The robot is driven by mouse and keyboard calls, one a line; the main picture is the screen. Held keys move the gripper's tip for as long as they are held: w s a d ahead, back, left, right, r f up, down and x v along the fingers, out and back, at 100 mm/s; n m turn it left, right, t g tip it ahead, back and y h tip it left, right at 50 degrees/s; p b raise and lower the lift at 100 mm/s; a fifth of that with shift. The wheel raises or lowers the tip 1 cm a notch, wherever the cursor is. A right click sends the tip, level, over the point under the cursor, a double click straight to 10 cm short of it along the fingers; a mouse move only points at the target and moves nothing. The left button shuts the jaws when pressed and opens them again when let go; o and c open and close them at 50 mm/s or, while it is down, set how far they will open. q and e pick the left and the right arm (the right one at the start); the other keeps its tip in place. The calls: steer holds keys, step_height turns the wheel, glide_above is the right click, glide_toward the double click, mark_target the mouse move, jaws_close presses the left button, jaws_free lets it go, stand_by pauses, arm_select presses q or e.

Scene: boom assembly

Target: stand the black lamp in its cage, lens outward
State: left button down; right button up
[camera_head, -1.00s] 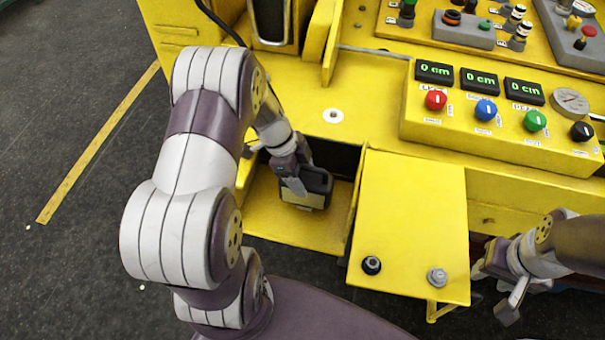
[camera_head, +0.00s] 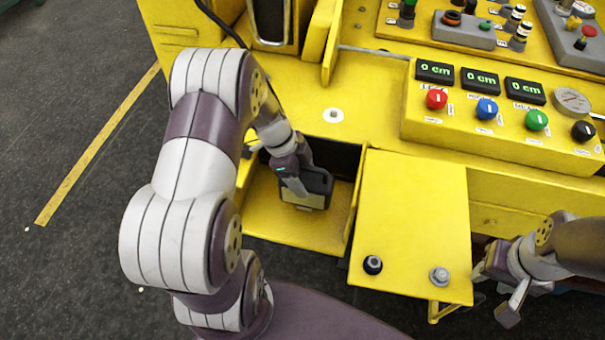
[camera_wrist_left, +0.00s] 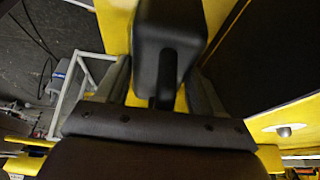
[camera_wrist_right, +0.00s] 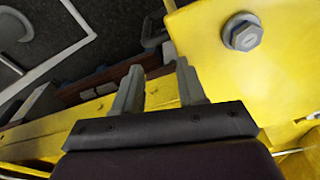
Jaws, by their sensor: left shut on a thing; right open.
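The black lamp (camera_head: 317,186) is in the head view, inside the yellow recess left of the flat yellow plate. A pale face shows along its lower front side. My left gripper (camera_head: 296,186) is shut on it from above. In the left wrist view the lamp's dark body (camera_wrist_left: 168,35) stands between the fingers, with a narrow black stem (camera_wrist_left: 166,80) running toward the palm. I cannot make out a separate cage; the recess floor (camera_head: 290,228) lies under and around the lamp. My right gripper (camera_wrist_right: 160,90) is open and empty, beside the yellow plate.
The yellow plate (camera_head: 415,210) with a black knob (camera_head: 372,265) and a grey bolt (camera_head: 438,276) lies right of the recess. A control panel (camera_head: 500,120) with coloured knobs and displays stands behind it. Dark floor is open at the left.

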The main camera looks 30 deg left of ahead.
arm_select(q)
steer(key=shift+s+d+f, duration=0.15)
steer(key=shift+s+f, duration=0.05)
steer(key=shift+s, duration=0.1)
steer(key=shift+w+r, duration=0.15)
steer(key=shift+r, duration=0.25)
steer(key=shift+c, duration=0.2)
jaws_free()
steer(key=p+v, duration=0.6)
steer(key=v, duration=0.6)
steer(key=shift+a+r+p, duration=0.3)
steer(key=shift+r+p, duration=0.05)
steer(key=shift+p, duration=0.05)
steer(key=shift+w, duration=0.1)
